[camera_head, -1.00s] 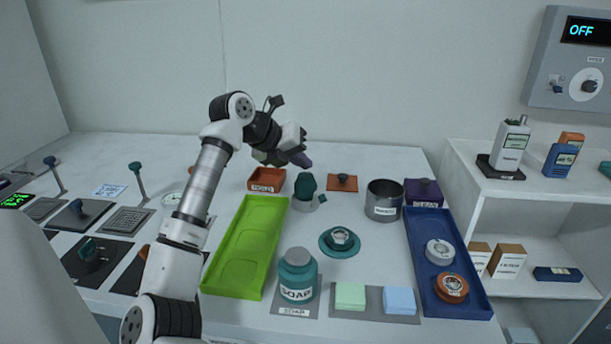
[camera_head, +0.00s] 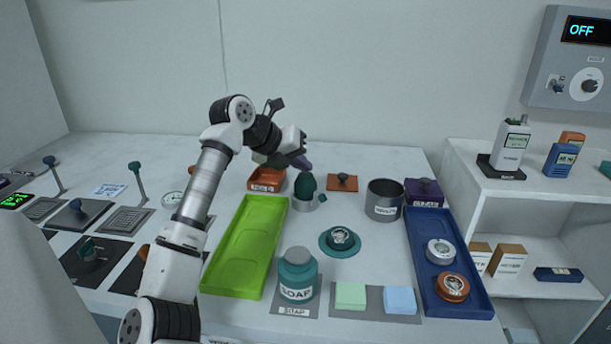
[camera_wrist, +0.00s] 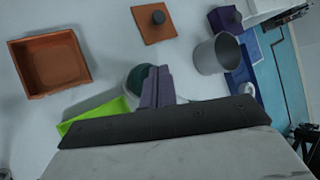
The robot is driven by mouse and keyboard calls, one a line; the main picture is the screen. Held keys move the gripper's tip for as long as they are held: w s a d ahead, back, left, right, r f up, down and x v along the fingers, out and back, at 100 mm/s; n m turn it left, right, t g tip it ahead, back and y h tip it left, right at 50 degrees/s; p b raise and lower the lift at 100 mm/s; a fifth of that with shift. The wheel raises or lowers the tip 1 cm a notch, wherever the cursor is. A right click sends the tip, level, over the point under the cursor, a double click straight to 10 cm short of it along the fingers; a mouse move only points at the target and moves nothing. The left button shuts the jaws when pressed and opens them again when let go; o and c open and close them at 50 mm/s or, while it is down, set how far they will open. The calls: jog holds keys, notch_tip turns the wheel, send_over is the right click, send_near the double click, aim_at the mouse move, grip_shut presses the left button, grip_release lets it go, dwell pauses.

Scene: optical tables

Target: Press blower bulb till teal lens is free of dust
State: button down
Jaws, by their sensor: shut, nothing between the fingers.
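The blower bulb (camera_head: 306,186) is a dark teal egg shape standing upright in a light grey base, with a small teal nozzle at its right. In the wrist view the bulb (camera_wrist: 139,78) is partly hidden behind my fingers. My gripper (camera_head: 304,163) is shut and empty, its purple fingers just above and behind the bulb; the fingertips also show in the wrist view (camera_wrist: 158,70). I cannot tell whether they touch it. The teal lens (camera_head: 340,239) sits in a round teal holder in front and to the right of the bulb. Any dust is too small to tell.
An orange tray (camera_head: 267,180) stands left of the bulb, a green tray (camera_head: 245,250) in front-left. An orange plate with a knob (camera_head: 342,182), a metal pot (camera_head: 384,200) and a blue tray (camera_head: 416,250) lie to the right. A soap bottle (camera_head: 297,275) stands in front.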

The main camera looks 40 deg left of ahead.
aim_at(301, 177)
jog(key=shift+f+b, duration=0.6)
jog(key=shift+f, duration=0.35)
dwell(0.6)
jog(key=shift+r, duration=0.1)
jog(key=shift+r+p, duration=0.9)
jog(key=shift+r, duration=0.35)
jog(key=shift+r+p, duration=1.8)
jog(key=shift+r, duration=0.8)
jog(key=shift+f, duration=0.1)
jog(key=shift+s, duration=0.1)
